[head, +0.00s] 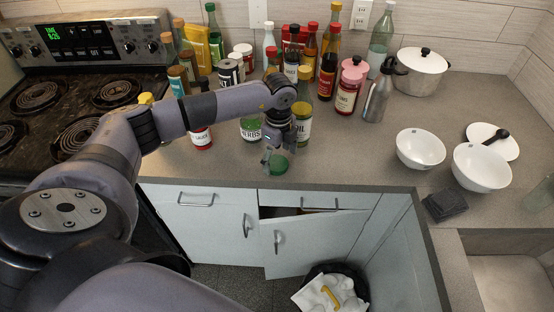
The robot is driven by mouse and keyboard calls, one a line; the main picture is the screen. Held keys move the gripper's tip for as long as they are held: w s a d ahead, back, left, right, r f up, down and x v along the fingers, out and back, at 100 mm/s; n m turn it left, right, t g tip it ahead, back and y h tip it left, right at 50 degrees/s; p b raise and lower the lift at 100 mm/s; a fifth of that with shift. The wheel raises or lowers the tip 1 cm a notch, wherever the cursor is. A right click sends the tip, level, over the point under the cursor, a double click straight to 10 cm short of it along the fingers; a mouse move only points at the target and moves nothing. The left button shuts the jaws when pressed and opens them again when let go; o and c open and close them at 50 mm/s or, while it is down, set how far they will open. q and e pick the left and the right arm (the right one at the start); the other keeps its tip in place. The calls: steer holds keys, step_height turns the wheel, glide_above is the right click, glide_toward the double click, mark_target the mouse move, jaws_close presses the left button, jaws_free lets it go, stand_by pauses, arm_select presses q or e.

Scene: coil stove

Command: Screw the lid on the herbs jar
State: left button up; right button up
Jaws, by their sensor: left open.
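The herbs jar (250,132), with a green and white label reading HERBS, stands upright on the counter behind my left arm. My arm hides its top. A green round lid (276,168) is at the counter's front edge, directly under my left gripper (274,156). The gripper points down with its fingers open around or just above the lid; I cannot tell whether they touch it. My right gripper is not in view.
Several bottles and jars crowd the back of the counter, with an oil jar (302,122) just right of my gripper. The coil stove (75,90) is at left. White bowls (420,149) stand at right. A cabinet door (310,243) below hangs ajar.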

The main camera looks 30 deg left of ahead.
arm_select(q)
steer(key=shift+f, duration=0.95)
steer(key=shift+c, duration=0.4)
steer(key=c, duration=0.8)
